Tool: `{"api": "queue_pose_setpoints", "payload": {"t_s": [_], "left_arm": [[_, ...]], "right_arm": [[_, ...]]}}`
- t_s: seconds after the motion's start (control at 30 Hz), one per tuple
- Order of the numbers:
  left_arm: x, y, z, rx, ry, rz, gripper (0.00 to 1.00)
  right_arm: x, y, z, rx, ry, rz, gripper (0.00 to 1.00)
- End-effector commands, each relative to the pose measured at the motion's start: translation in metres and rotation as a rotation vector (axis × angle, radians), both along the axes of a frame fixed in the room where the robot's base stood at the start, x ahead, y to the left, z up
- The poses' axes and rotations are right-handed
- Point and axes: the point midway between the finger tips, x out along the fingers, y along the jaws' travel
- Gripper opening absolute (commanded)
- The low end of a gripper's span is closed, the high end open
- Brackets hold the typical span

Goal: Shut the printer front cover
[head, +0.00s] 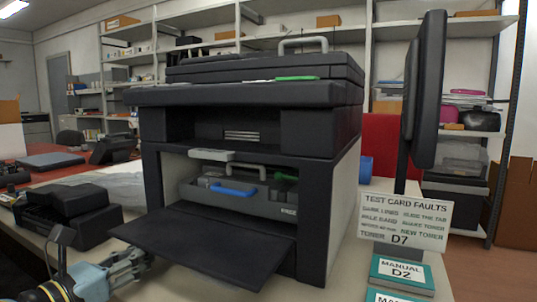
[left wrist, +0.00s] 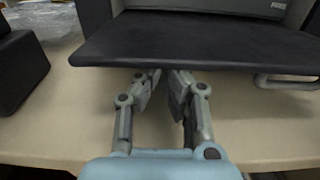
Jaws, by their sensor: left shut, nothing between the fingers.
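The printer (head: 255,150) stands on the table with its front cover (head: 205,245) open, folded down and sloping toward me. The cover also shows as a dark panel across the left wrist view (left wrist: 200,42). A pale handle (left wrist: 285,82) juts from beneath its near edge at the right of that view. My left gripper (head: 143,260) is shut and empty at the cover's left near corner. In the left wrist view its fingertips (left wrist: 162,74) are at the near edge; I cannot tell whether they touch it. My right gripper is not in view.
Inside the opening is a grey drawer (head: 235,203) with a blue handle (head: 233,189). A black device (head: 65,215) stands left of the cover. A fault card sign (head: 405,222), manuals (head: 402,272) and a monitor (head: 427,90) are at the right. Bare table (left wrist: 60,120) lies before the cover.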

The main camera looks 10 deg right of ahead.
Motion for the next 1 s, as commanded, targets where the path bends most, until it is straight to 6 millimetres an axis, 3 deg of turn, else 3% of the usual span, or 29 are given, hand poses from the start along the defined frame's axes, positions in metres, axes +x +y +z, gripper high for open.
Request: {"api": "queue_pose_setpoints", "payload": {"t_s": [0.4,0.67,1.0], "left_arm": [[0.001,-0.001,0.017,-0.001,-0.003,0.0,0.0],[0.003,-0.003,0.035,-0.001,-0.003,0.0,0.0],[0.004,-0.003,0.034,-0.001,-0.002,0.0,0.0]], "right_arm": [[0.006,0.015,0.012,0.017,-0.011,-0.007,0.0],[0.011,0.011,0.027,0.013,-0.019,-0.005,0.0],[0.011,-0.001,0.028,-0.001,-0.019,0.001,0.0]]}}
